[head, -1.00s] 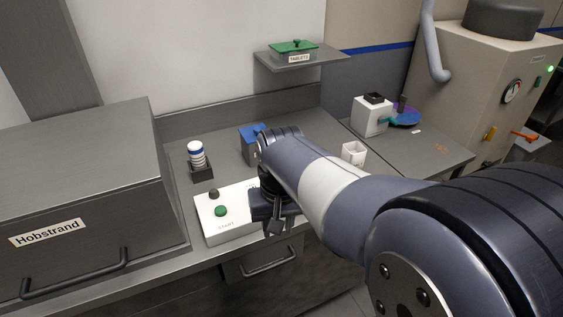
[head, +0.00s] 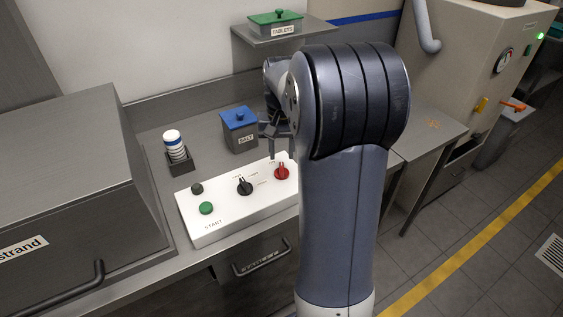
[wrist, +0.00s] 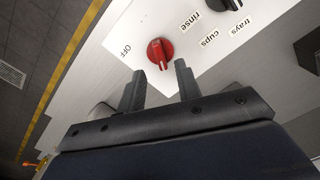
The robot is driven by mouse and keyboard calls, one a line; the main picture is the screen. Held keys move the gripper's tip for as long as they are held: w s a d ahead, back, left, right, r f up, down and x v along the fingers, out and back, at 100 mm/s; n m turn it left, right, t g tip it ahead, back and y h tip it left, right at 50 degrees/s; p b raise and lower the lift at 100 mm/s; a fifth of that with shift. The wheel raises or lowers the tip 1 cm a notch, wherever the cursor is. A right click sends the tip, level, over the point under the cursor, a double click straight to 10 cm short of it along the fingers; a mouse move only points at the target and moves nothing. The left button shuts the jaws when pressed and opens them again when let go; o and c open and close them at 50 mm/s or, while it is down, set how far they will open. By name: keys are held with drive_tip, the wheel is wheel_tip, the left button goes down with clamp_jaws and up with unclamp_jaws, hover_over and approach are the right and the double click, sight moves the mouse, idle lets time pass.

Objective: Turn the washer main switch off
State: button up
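The washer main switch (head: 282,172) is a red rotary knob at the right end of the white control panel (head: 225,211). In the wrist view the red knob (wrist: 160,53) has a pale pointer line facing the gripper side. The word OFF (wrist: 126,50) is printed to its left, away from the pointer. My gripper (wrist: 158,77) is open and empty, its two fingers apart just short of the knob, not around it. In the head view my gripper (head: 274,133) hangs above and behind the knob, partly hidden by my arm.
A black selector knob (head: 244,186), a green start button (head: 206,208) and a dark button (head: 197,188) share the panel. A blue-lidded salt box (head: 239,130) stands close behind the panel.

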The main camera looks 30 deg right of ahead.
sight(282, 167)
drive_tip(key=shift+f, duration=2.4)
clamp_jaws()
